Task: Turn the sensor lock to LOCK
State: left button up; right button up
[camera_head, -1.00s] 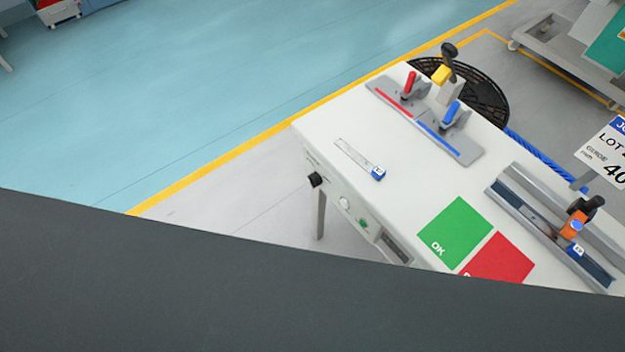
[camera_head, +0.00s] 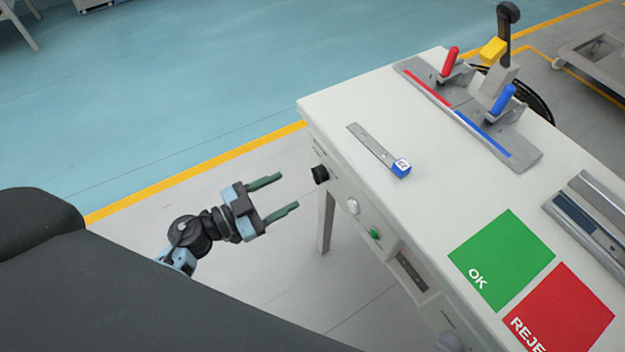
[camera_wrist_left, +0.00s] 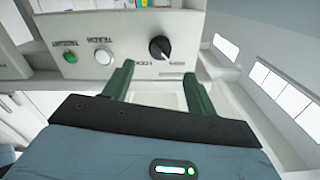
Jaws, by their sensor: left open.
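The sensor lock looks to be the black rotary knob (camera_head: 320,174) on the front panel of the white table, near its left corner. It also shows in the left wrist view (camera_wrist_left: 160,48), with a white pointer mark and small lettering below it that I cannot read surely. My left gripper (camera_head: 285,194) is open and empty, to the left of the knob and apart from it, its fingers pointing at the panel. In the left wrist view the gripper's two green fingers (camera_wrist_left: 157,85) lie below the knob, one to each side. My right gripper is not in view.
A white button (camera_head: 353,206) and a green button (camera_head: 375,234) sit right of the knob. On the tabletop (camera_head: 420,220) are a metal strip with a blue end (camera_head: 378,152), a clamp fixture (camera_head: 470,115), a green OK mat (camera_head: 500,260) and a red mat (camera_head: 562,312).

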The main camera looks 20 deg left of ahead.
aim_at(314, 177)
pick_arm(q)
jog(key=shift+b+x, duration=0.35)
jog(key=shift+x, duration=3.55)
jog(key=shift+s, duration=0.1)
jog(key=c, duration=1)
